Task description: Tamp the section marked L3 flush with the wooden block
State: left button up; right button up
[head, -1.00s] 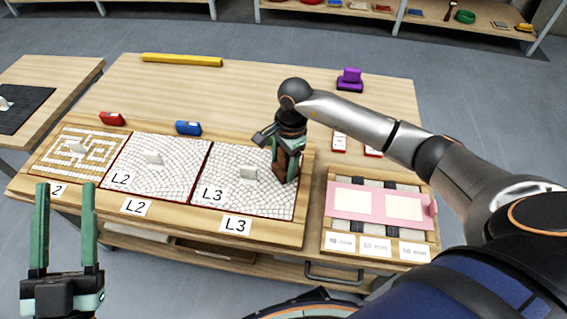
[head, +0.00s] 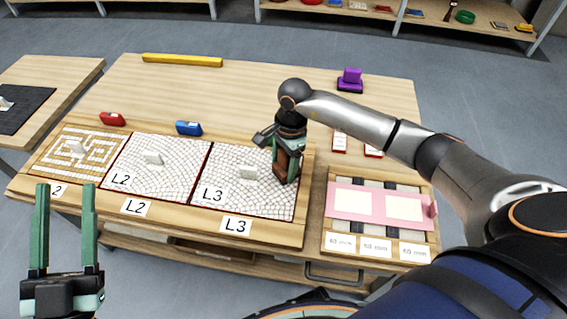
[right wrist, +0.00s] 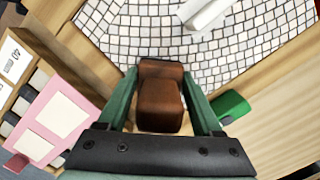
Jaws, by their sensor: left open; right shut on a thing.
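The section marked L3 (head: 225,200) is a panel of white tiles at the right end of the wooden frame, with a small pale handle (head: 247,173) standing on it. My right gripper (head: 285,172) is over its right part, shut on the brown wooden block (right wrist: 160,97). In the right wrist view the block sits between the green fingers, its far end over the tiles of L3 (right wrist: 150,40). I cannot tell whether the block touches the tiles. My left gripper (head: 65,225) is open and empty in front of the table's left edge.
Section L2 (head: 140,185) and a brown-patterned panel (head: 95,145) lie to the left. A red thing (head: 112,118) and a blue thing (head: 189,128) lie behind them. A pink plate (head: 380,192) is at the right; a green thing (right wrist: 231,106) lies beside the gripper. The table's back middle is clear.

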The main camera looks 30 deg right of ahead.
aim_at(283, 151)
jog(key=shift+r+p, duration=2.2)
jog(key=shift+r, duration=1.2)
